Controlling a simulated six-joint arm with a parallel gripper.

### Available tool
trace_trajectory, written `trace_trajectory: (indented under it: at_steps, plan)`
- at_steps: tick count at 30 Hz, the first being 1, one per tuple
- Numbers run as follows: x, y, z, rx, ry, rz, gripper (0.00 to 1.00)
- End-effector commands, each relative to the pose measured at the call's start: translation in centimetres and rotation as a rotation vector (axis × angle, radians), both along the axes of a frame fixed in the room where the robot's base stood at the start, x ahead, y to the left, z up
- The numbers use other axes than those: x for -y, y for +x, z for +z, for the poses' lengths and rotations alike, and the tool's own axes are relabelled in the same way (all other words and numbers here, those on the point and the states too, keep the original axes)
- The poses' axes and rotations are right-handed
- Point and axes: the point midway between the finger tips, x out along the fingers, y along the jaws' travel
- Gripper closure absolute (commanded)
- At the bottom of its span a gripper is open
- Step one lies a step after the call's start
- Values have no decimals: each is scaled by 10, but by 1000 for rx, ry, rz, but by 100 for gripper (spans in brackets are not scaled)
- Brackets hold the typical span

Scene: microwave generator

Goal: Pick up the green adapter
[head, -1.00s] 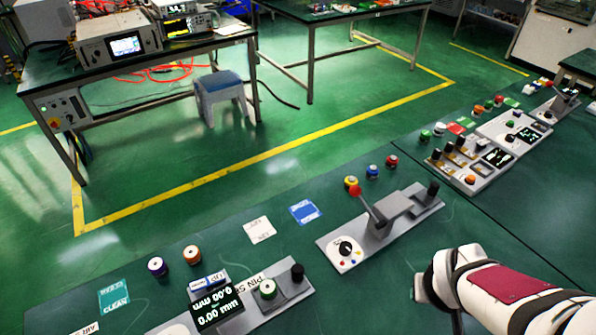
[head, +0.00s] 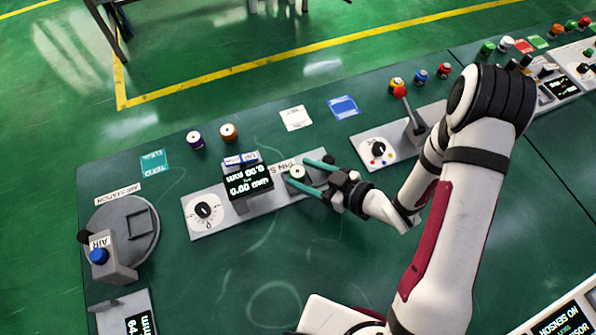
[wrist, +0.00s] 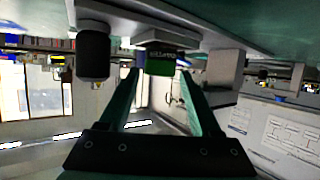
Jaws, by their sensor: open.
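The green adapter (head: 297,173) sits upright on the grey station with the PIN label (head: 272,186). It has a pale top and a green side. My gripper (head: 302,174) is open, with one teal finger on each side of the adapter. In the wrist view the adapter (wrist: 160,67) shows between the two fingertips (wrist: 160,76), with small gaps visible at its sides. I cannot tell whether either finger touches it. A black knob (head: 328,159) stands just beyond the far finger, and also shows in the wrist view (wrist: 93,54).
A display (head: 247,180) stands left of the adapter on the same station. A lever station (head: 390,150) is to the right. Purple (head: 195,140) and orange (head: 228,132) adapters stand behind. The table front of the station (head: 230,270) is clear.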

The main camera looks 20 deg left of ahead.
Motion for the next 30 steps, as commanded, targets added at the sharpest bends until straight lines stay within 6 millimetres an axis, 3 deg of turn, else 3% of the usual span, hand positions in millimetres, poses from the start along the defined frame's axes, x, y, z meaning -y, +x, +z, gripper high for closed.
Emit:
trace_trajectory:
  at_steps: [10,18,28,30]
  plan:
    - [-44,10,-29,1,0,3,36]
    - [-49,12,-30,0,-1,-1,37]
    - [-48,12,-30,0,-1,-1,97]
    - [-48,12,-30,1,0,-2,100]
